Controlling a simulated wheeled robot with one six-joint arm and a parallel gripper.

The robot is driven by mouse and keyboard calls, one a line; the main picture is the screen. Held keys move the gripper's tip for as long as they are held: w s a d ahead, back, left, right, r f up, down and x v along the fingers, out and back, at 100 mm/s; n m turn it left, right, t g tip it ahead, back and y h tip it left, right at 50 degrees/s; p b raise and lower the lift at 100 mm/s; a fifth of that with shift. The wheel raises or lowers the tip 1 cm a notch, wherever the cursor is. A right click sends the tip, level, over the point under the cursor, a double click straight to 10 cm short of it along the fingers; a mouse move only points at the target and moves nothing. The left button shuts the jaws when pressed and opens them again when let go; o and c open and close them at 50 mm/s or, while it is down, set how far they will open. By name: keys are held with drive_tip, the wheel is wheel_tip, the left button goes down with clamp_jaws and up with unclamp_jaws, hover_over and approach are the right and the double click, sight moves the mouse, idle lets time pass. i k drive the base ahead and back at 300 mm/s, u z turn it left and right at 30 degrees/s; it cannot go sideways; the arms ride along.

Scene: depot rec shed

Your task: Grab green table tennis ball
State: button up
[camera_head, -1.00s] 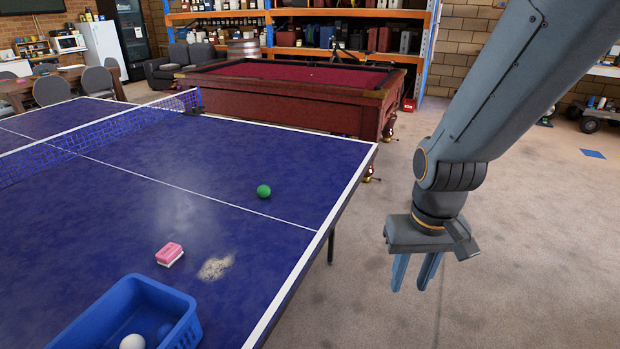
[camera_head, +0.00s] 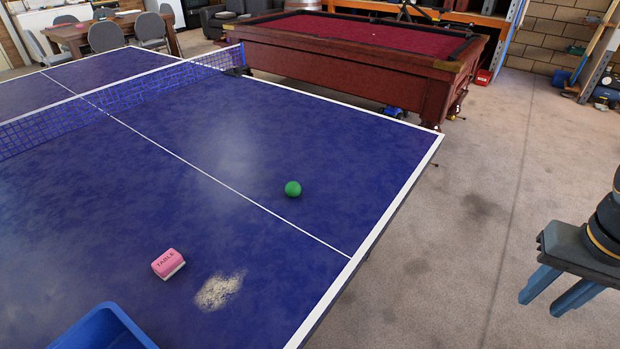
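The green table tennis ball (camera_head: 293,189) rests on the blue table tennis table (camera_head: 300,128), between the white centre line and the table's right edge. My gripper (camera_head: 553,303) is at the right side of the view, pointing down over the carpet, well to the right of the table and apart from the ball. Its two blue-grey fingers are spread a little, with a gap between them, and nothing is between them. Part of my gripper and most of my arm are cut off by the right edge.
A pink and white block with lettering (camera_head: 168,264) and a pale powdery patch (camera_head: 219,291) lie on the near part of the table. A blue basket (camera_head: 104,330) is cut off at the bottom. The net (camera_head: 130,96) crosses the table. A pool table (camera_head: 350,62) stands behind.

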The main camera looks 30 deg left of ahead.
sight(293, 189)
drive_tip(key=u, duration=0.2)
drive_tip(key=i, duration=0.6)
drive_tip(key=u, duration=0.85)
drive_tip(key=i, duration=0.55)
drive_tip(key=u, duration=0.55)
